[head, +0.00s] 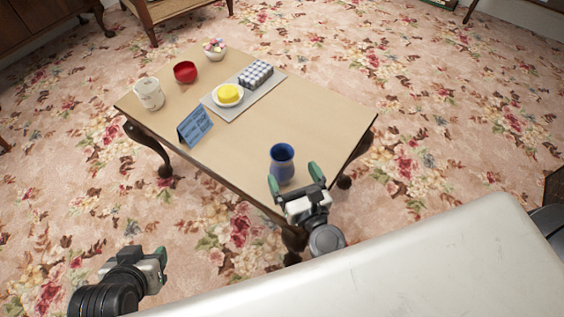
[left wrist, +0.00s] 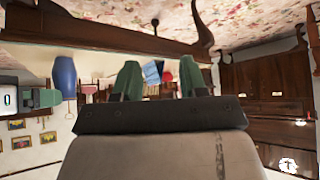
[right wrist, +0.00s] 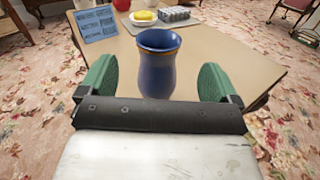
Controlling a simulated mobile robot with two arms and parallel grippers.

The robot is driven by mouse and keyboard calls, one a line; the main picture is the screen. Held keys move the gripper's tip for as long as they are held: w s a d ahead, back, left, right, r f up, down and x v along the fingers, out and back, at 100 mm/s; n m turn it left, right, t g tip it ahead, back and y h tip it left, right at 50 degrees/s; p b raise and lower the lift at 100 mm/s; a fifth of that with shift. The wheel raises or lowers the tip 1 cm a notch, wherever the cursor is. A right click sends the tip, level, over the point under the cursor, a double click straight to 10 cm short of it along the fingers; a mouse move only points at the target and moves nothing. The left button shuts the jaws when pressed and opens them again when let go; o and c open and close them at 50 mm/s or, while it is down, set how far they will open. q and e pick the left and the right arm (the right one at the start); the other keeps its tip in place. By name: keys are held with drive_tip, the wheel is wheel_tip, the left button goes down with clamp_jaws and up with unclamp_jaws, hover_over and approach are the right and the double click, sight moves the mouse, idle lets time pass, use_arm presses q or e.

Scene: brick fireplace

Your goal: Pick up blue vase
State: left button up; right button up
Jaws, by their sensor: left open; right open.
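The blue vase (head: 282,165) stands upright near the front right corner of the wooden table (head: 300,115). My right gripper (head: 296,181) is open at the table's front edge, close to the vase. In the right wrist view the vase (right wrist: 158,65) shows between and beyond the two green fingers of my right gripper (right wrist: 157,82); I cannot tell whether they touch it. My left gripper (head: 163,257) is low at the left, away from the table. It shows open and empty in the left wrist view (left wrist: 160,80), where the vase (left wrist: 65,82) also appears.
On the table are a grey tray (head: 243,103) with a yellow item on a plate (head: 228,95) and a checked box (head: 255,74), a blue card (head: 195,126), a white mug (head: 149,93), a red bowl (head: 185,72) and a small white bowl (head: 215,50). The table's right part around the vase is clear.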

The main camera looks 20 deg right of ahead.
sight(282, 151)
drive_tip(key=shift+w+a, duration=0.1)
drive_tip(key=shift+w, duration=0.7)
drive_tip(key=w, duration=0.2)
drive_tip(key=w+p, duration=0.1)
drive_tip(key=w, duration=0.1)
drive_tip(key=shift+w+a+r, duration=0.2)
drive_tip(key=shift+w, duration=0.45)
use_arm(q)
drive_tip(key=s+a+f+g+y, duration=0.1)
drive_tip(key=s+a+g, duration=0.1)
drive_tip(key=s+g, duration=0.2)
drive_tip(key=shift+s+f, duration=0.2)
drive_tip(key=shift+s, duration=0.75)
use_arm(e)
drive_tip(key=c, duration=1.2)
drive_tip(key=shift+c, duration=0.9)
